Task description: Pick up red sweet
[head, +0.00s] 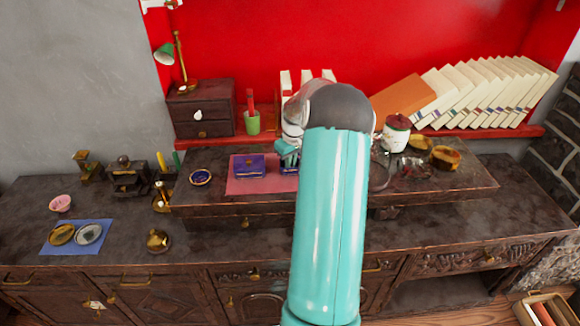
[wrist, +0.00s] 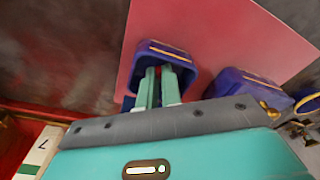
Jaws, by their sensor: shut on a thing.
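My gripper (head: 287,152) is low over the right blue box (head: 289,169) on the red mat (head: 262,187). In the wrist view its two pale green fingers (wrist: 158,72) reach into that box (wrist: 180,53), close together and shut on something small. The red sweet does not show clearly; the fingers and the box walls hide what is between the tips. A second blue box (head: 249,167) stands beside it on the left in the head view; it also shows in the wrist view (wrist: 240,80).
A blue-rimmed dish (head: 201,177) stands left of the mat. A white jar with a red lid (head: 396,133) and tan bowls (head: 445,158) stand to the right. Leaning books (head: 480,95) and a small drawer cabinet (head: 201,108) are behind. The raised shelf's front edge is close.

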